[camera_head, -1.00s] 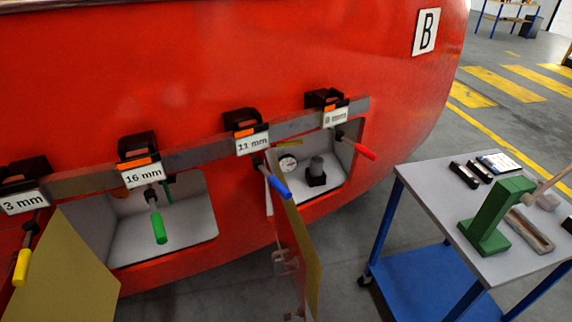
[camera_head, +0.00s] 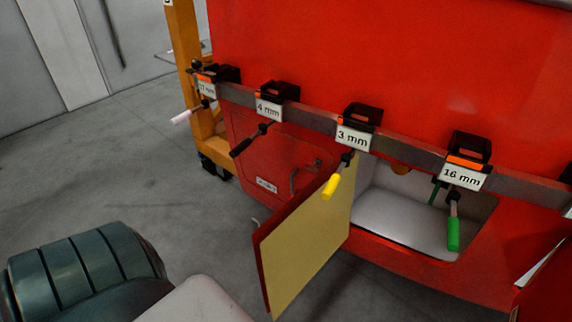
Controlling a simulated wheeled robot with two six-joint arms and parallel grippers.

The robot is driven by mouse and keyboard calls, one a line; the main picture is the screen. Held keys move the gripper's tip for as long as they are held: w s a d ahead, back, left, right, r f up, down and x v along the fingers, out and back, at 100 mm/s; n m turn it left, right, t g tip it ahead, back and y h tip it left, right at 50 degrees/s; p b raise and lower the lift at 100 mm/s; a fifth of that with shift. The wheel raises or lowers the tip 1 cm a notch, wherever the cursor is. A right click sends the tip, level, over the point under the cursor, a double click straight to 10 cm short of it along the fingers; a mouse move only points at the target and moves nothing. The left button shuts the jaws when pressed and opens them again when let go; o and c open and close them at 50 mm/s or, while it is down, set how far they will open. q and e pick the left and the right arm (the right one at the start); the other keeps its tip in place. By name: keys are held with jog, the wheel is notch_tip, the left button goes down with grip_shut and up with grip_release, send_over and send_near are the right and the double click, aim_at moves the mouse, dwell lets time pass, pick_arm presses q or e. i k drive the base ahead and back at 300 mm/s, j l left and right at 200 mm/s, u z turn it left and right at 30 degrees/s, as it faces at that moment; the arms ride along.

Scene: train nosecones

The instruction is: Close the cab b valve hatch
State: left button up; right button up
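An open hatch door (camera_head: 308,235), with a yellowish inner face and red edge, stands swung outward on the left side of a recess in the red nosecone. The recess (camera_head: 405,218) has a pale floor. A small orange part (camera_head: 400,168) and a green part (camera_head: 437,190) show inside, partly hidden by the rail and tools. Another red panel (camera_head: 548,292) is cut off at the lower right edge. I cannot read which hatch is the valve hatch. My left arm shows at the bottom left, but neither gripper is in view.
A grey rail (camera_head: 400,148) crosses the red nosecone (camera_head: 400,60), holding labelled tools, including a yellow-handled 3 mm (camera_head: 331,187) and a green-handled 16 mm (camera_head: 453,235). A closed hatch (camera_head: 266,186) is left of the open door. An orange post (camera_head: 184,60) stands farther left. Floor at left is clear.

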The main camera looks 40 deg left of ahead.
aim_at(292, 245)
jog(key=j, duration=0.4)
jog(key=k+j+z, duration=0.15)
jog(key=j, duration=0.25)
jog(key=k+j, duration=0.1)
jog(key=j, duration=0.3)
jog(key=j+z, duration=0.15)
jog(key=j, duration=0.2)
jog(key=k+j, duration=0.15)
jog(key=j, duration=0.25)
jog(key=k+j+z, duration=0.15)
jog(key=j, duration=0.2)
